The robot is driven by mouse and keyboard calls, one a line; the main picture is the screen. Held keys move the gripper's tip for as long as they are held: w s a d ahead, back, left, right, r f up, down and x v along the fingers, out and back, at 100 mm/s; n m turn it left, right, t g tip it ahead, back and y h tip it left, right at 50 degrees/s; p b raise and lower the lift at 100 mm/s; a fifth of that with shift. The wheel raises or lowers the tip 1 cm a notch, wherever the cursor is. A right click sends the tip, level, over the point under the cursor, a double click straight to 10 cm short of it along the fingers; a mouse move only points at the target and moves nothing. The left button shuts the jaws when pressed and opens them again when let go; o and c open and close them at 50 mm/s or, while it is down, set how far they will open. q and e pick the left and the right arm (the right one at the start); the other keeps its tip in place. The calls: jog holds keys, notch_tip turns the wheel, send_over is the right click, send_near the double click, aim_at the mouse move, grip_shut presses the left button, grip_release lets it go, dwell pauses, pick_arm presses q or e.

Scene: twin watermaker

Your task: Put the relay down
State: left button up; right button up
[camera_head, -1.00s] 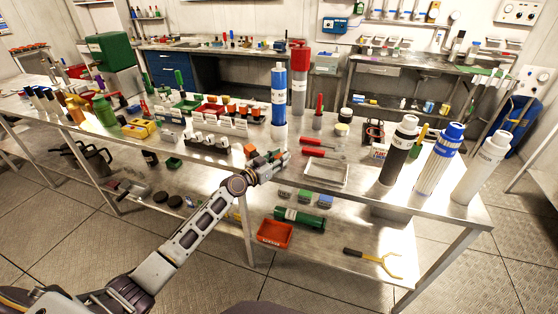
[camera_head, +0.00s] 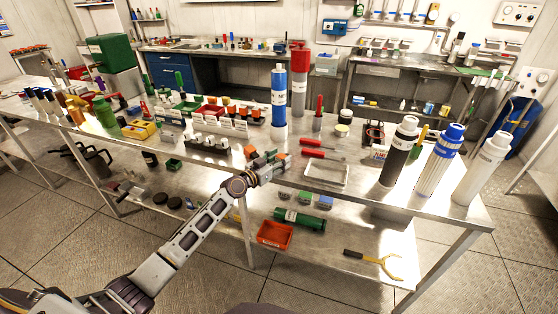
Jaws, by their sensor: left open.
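My left gripper (camera_head: 276,160) is at the front edge of the steel workbench (camera_head: 330,190), just above or at its top, and is open. A small orange block (camera_head: 250,151) is on the bench beside the gripper's left side. More orange shows right at the fingers. I cannot tell for sure which orange piece is the relay, or whether one still touches the fingers, because the gripper hides part of that spot. My right gripper is out of view.
A metal tray (camera_head: 326,173) and red-handled tools (camera_head: 315,154) lie right of the gripper. Three large filter cylinders stand at the right end. The lower shelf holds a red bin (camera_head: 274,235).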

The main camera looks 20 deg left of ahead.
aim_at(278, 159)
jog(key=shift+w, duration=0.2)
pick_arm(q)
jog(key=shift+r, duration=0.1)
jog(key=shift+s, duration=0.15)
jog(key=shift+s+a, duration=0.2)
jog(key=shift+s, duration=0.1)
jog(key=shift+v, duration=1.55)
jog(key=v, duration=0.8)
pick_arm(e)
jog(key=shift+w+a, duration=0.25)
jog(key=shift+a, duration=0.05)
